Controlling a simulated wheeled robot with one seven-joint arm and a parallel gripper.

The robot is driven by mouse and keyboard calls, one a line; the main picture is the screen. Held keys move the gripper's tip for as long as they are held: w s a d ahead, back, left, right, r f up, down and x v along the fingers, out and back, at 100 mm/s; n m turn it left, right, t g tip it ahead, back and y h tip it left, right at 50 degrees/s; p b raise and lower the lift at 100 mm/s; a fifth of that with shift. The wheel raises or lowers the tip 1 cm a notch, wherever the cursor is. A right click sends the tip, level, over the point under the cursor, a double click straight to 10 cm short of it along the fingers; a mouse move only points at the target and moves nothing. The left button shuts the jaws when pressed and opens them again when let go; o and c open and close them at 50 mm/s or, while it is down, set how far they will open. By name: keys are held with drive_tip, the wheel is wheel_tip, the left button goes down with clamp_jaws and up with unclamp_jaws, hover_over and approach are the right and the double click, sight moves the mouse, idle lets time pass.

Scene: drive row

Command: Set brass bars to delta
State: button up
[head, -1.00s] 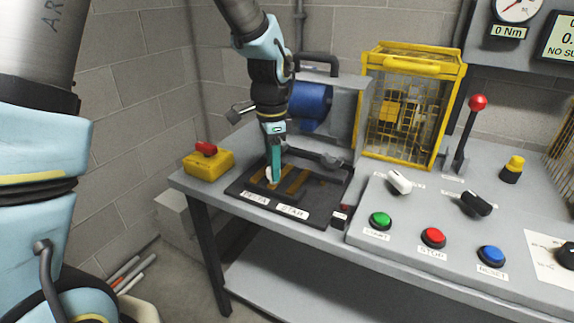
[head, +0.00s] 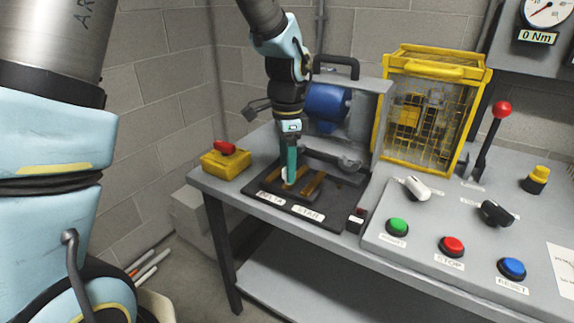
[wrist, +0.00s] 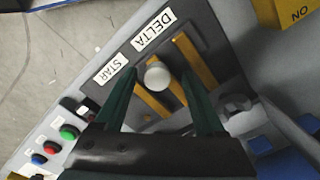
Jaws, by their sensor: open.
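The dark terminal board (head: 335,208) lies on the bench and carries a DELTA label (head: 270,199) and a STAR label (head: 308,213) along its front edge. Brass bars (head: 313,183) lie on it; in the wrist view one long brass bar (wrist: 202,66) runs beside the DELTA label, with more brass nearer STAR. A round white knob (wrist: 157,76) stands among the bars. My gripper (head: 291,181) points down at the board's DELTA side. In the wrist view its green fingers are apart, one either side of the knob; contact cannot be told. The fingers hide part of the bars.
A yellow box with a red knob (head: 226,160) sits left of the board. A blue motor (head: 326,103) and yellow cage (head: 425,120) stand behind. Right are a red-topped lever (head: 492,140) and a panel with green, red and blue buttons (head: 452,247).

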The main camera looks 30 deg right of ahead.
wheel_tip(320, 180, up, 10)
drive_tip(key=shift+r+b, duration=0.15)
drive_tip(key=shift+b, duration=0.25)
idle(0.3)
drive_tip(key=w+a+f+n+p, duration=0.1)
drive_tip(key=w+a+f+n, duration=0.1)
drive_tip(key=a+n, duration=0.5)
drive_tip(key=w+a+f+n, duration=0.1)
drive_tip(key=w+a+n, duration=0.2)
drive_tip(key=a, duration=0.8)
drive_tip(key=s+a+f+n, duration=0.1)
drive_tip(key=s+a+n, duration=0.1)
drive_tip(key=a+n, duration=0.2)
drive_tip(key=s+a+f+n+t+p, duration=0.1)
drive_tip(key=a+n, duration=0.4)
drive_tip(key=a, duration=0.6)
drive_tip(key=shift+s+f+t, duration=0.3)
drive_tip(key=shift+s+f, duration=0.25)
drive_tip(key=shift+s, duration=0.4)
drive_tip(key=shift+o, duration=0.3)
drive_tip(key=shift+d, duration=0.1)
